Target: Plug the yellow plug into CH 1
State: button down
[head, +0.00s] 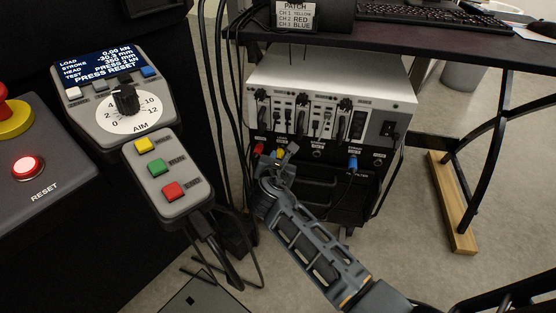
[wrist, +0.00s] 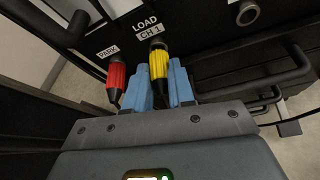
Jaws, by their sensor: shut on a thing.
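The yellow plug (wrist: 158,62) is between the blue fingers of my gripper (wrist: 161,80), which is shut on it. Its front end is at the panel right below the CH 1 label (wrist: 149,33). I cannot tell whether it is fully seated in the CH 1 socket, which the plug hides. In the head view my gripper (head: 285,155) is at the front of the white-topped cabinet (head: 335,80), and a bit of the yellow plug (head: 279,153) shows beside it.
A red plug (wrist: 116,79) sits under the PARK label (wrist: 108,50), just left of my gripper. A blue plug (head: 352,163) is farther right on the panel, past an empty-looking socket (head: 317,154). A control console (head: 120,105) stands at left. Cables hang beside the cabinet.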

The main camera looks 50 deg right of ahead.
aim_at(279, 157)
jog(key=shift+w+d, duration=0.2)
jog(key=shift+d, duration=0.15)
dwell(0.6)
jog(key=shift+c, duration=2)
grip_release()
jog(key=shift+a, duration=0.1)
jog(key=shift+p+v, duration=1.9)
jog(key=shift+v, duration=0.4)
jog(key=shift+s+a+r, duration=0.1)
jog(key=p+v, duration=0.2)
jog(key=v, duration=0.5)
jog(key=shift+s+a+p, duration=0.25)
jog(key=shift+a+p, duration=0.05)
jog(key=shift+a, duration=0.05)
